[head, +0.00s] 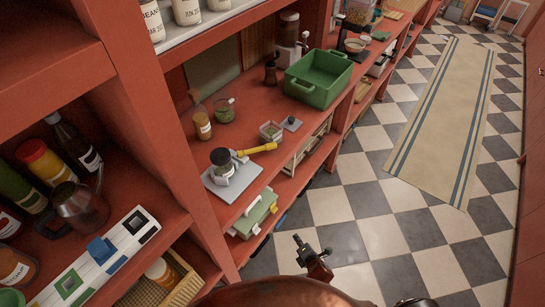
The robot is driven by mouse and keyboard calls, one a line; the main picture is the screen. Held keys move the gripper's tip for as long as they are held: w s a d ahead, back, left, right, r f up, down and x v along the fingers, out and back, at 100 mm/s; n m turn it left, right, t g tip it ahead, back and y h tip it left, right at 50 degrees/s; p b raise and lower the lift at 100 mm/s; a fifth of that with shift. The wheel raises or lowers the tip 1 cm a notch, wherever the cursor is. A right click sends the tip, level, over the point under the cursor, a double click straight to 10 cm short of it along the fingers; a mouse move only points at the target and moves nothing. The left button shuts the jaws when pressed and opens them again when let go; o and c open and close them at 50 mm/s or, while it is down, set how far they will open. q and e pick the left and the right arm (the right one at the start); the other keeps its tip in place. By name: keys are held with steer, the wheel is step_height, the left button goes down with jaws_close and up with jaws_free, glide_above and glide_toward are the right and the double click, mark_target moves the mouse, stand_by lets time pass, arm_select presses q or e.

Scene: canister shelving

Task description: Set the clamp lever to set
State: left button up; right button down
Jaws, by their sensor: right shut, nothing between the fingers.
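The clamp lever (257,149) is a yellow handle on a small clamp device with a black round top (220,157). The device stands on a grey base plate (235,184) on the red shelf, left of centre in the head view. The lever sticks out to the right from the device, roughly level. My right gripper (302,244) is at the bottom centre, over the floor in front of the shelf. It is shut and empty, apart from the lever and below it in the picture. My left gripper is not in view.
A green crate (320,96) stands on the same shelf, behind the clamp. A small glass container (270,132) and jars (202,122) stand near the lever. A red upright (165,120) is at left. The checkered floor (375,200) is clear at right, with a beige runner (445,110).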

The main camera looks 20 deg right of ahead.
steer(key=w+a+r+n+t, duration=0.2)
steer(key=w+r+n, duration=0.2)
steer(key=r, duration=0.5)
steer(key=w+a+r+n+t, duration=0.1)
steer(key=w+r+n+t, duration=0.15)
steer(key=r, duration=0.65)
steer(key=n+t+b, duration=0.1)
steer(key=n+t, duration=0.2)
steer(key=n, duration=0.4)
glide_toward(272, 148)
steer(key=s, duration=0.7)
steer(key=w, duration=1.2)
steer(key=shift+a+b, duration=0.1)
steer(key=shift+b, duration=0.25)
steer(key=shift+w, duration=0.75)
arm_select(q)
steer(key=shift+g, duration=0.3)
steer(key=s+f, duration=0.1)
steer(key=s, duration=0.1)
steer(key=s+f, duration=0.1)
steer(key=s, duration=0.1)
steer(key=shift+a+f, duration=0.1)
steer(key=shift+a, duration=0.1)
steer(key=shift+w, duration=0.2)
